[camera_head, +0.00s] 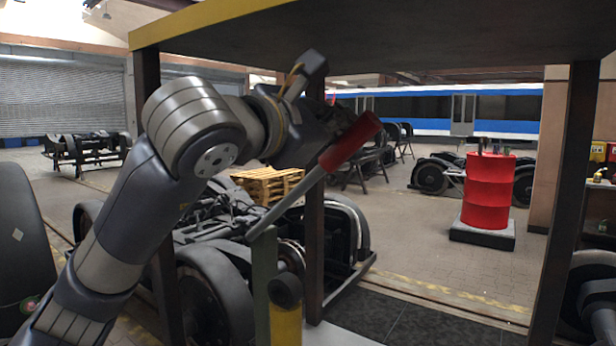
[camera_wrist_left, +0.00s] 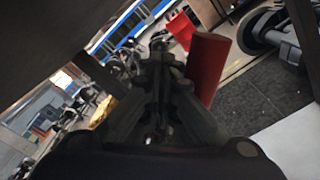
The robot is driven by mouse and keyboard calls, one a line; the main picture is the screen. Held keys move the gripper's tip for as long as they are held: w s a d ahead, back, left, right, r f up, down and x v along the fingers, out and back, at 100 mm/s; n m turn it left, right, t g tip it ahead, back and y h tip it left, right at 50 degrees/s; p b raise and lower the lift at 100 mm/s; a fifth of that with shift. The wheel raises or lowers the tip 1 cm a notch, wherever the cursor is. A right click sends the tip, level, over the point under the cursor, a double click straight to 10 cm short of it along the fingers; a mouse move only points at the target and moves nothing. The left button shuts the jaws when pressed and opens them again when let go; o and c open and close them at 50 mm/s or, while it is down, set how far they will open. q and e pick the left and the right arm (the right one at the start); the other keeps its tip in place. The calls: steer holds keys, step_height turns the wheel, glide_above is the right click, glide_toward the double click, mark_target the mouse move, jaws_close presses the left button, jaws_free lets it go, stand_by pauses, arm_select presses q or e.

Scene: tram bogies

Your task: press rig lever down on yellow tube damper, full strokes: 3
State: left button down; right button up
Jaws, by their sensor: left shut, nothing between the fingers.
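The rig lever is a grey bar (camera_head: 288,202) with a red handle (camera_head: 352,141), tilted up to the right from the top of a grey-green post (camera_head: 263,280). The yellow tube damper (camera_head: 286,325) stands low beside the post, below a dark round part; its lower end is cut off by the picture edge. My left gripper (camera_head: 345,118) is behind and above the red handle, partly hidden. In the left wrist view my shut, empty fingers (camera_wrist_left: 160,62) are just left of the red handle (camera_wrist_left: 207,68). I cannot tell whether they touch it. My right gripper is not in view.
A dark overhead panel with a yellow edge (camera_head: 200,18) and dark posts (camera_head: 565,200) frame the rig. A bogie (camera_head: 215,260) stands close behind. A red drum (camera_head: 488,190) stands at the right and a wooden pallet (camera_head: 268,182) farther back. Floor between them is open.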

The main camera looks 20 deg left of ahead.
mark_target(346, 147)
arm_select(q)
steer(key=shift+f, duration=0.1)
steer(key=shift+s+d+f+b, duration=0.1)
steer(key=shift+d+f+b, duration=0.3)
steer(key=shift+b, duration=0.25)
steer(key=shift+s+d+f+b, duration=0.2)
steer(key=shift+d+f+b, duration=0.25)
steer(key=shift+b, duration=0.1)
steer(key=shift+s+d+f+b, duration=0.15)
steer(key=shift+d+f+b, duration=0.3)
steer(key=shift+b, duration=0.1)
steer(key=shift+f, duration=0.1)
steer(key=shift+s+d+f+b, duration=0.2)
steer(key=shift+d+f+b, duration=0.45)
steer(key=shift+b, duration=0.3)
steer(key=shift+s+d+f+b, duration=0.2)
steer(key=shift+d+f+b, duration=0.25)
steer(key=shift+f+b, duration=0.4)
